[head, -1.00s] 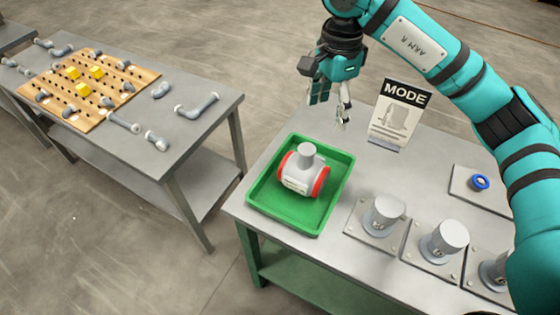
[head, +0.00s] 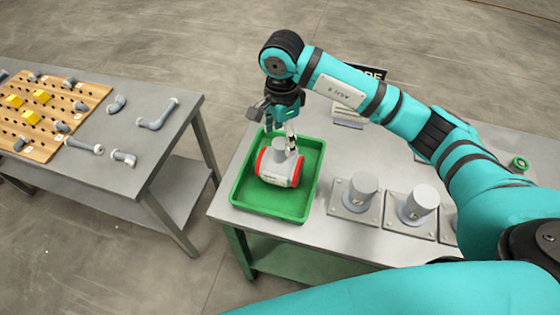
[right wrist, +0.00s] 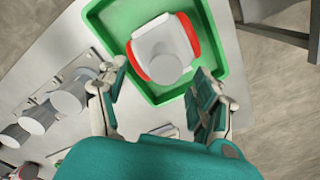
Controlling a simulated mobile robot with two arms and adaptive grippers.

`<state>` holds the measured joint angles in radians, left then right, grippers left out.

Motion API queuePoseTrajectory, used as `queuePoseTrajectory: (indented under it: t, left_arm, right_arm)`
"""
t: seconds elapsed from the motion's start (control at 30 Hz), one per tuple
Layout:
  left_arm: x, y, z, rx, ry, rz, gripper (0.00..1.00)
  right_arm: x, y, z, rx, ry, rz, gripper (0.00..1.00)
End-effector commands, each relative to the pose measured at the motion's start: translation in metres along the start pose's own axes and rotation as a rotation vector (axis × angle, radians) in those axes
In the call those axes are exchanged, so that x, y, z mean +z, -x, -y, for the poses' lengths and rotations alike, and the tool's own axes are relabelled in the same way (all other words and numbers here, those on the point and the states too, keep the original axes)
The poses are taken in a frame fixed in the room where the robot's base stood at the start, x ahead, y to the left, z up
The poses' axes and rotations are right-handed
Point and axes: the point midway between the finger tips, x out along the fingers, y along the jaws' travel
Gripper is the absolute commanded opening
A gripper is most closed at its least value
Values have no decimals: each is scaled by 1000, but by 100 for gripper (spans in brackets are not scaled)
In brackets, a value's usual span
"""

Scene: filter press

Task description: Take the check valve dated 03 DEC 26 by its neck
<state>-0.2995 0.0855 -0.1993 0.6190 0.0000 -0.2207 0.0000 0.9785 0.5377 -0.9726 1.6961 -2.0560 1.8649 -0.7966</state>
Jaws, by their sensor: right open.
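The check valve (head: 270,178) lies in a green tray (head: 240,200), its grey neck (head: 279,146) pointing up between two red-ringed ends. A label shows on its front side, but its date is too small to read. In the right wrist view the neck (right wrist: 163,68) shows from above as a round grey top. My right gripper (head: 290,135) is open just behind and above the neck in the head view. In the right wrist view its spread fingers (right wrist: 160,92) lie either side of the neck, nearer the camera, with nothing between them. My left gripper is out of view.
Grey cylinders on square plates (head: 362,192) stand right of the tray. A sign (head: 350,112) behind is partly hidden by my arm. A green ring (head: 520,163) lies far right. Another table with a pegboard (head: 60,105) and pipe pieces (head: 158,114) stands left, across a gap.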

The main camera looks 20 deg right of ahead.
Motion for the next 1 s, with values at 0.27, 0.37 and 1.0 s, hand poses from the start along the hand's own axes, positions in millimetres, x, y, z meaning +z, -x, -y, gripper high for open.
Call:
queuePoseTrajectory:
  t: [0.27, 0.37, 1.0]
  left_arm:
    - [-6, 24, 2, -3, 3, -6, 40]
    - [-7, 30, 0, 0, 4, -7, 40]
    - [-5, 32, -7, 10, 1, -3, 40]
  right_arm:
    - [1, -23, 5, 6, -2, 1, 68]
    - [0, -40, 7, 4, -1, 2, 68]
    - [0, -56, 8, -1, 1, 0, 34]
